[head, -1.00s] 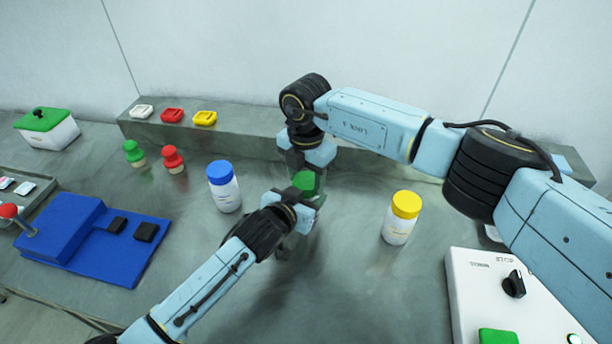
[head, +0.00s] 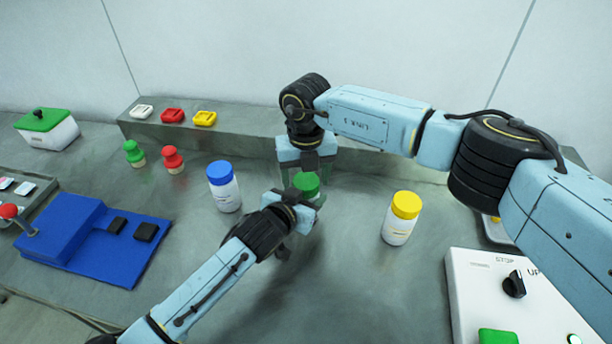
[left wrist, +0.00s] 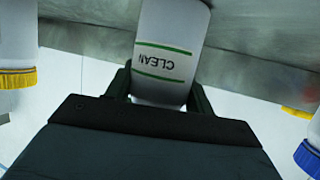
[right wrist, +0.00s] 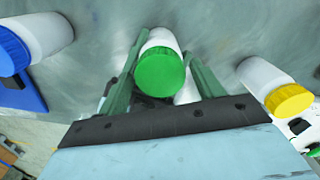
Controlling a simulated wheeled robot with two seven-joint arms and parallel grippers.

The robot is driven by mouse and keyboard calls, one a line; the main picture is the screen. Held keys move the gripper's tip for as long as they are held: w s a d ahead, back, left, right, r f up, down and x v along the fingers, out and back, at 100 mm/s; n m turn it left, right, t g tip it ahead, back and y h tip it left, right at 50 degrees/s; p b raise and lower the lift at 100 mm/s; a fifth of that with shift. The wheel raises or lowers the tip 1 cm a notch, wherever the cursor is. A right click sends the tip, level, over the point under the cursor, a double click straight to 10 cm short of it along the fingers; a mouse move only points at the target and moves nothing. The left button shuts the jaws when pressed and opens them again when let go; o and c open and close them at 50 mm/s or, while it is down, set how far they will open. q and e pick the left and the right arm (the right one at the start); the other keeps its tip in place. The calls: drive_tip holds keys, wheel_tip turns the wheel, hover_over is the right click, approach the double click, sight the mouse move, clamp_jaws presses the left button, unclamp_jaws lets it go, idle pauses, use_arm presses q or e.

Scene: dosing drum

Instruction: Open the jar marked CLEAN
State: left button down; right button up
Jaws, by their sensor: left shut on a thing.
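The jar marked CLEAN shows in the left wrist view as a white body (left wrist: 168,50) with green lines and upside-down lettering. Its green lid shows in the head view (head: 307,183) and in the right wrist view (right wrist: 160,72), on the jar. My left gripper (left wrist: 160,90) is shut on the jar's body, one finger on each side. My right gripper (right wrist: 166,65) is open above the jar, its fingers on either side of the green lid with a visible gap at the right. The left gripper hides most of the jar in the head view.
A blue-lidded jar (head: 224,188) stands left of the grippers and a yellow-lidded jar (head: 401,219) stands right. Red (head: 173,160) and green (head: 134,154) knobbed pieces stand further left. A white control box (head: 480,290) is at front right. A raised ledge (head: 240,133) runs behind.

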drive_tip(key=shift+o, duration=0.3)
wheel_tip(320, 180, up, 4)
drive_tip(key=shift+f, duration=0.1)
drive_tip(key=shift+r, duration=0.4)
drive_tip(key=shift+c, duration=0.3)
drive_tip(key=m, duration=0.1)
drive_tip(key=r+m, duration=0.1)
drive_tip(key=m, duration=0.2)
drive_tip(key=shift+a+r+m, duration=0.1)
drive_tip(key=shift+r+m, duration=0.3)
drive_tip(key=m, duration=0.2)
drive_tip(key=r+m, duration=0.1)
drive_tip(key=m, duration=0.1)
drive_tip(key=shift+r, duration=0.2)
drive_tip(key=shift+f, duration=3.9)
drive_tip(key=shift+c, duration=0.3)
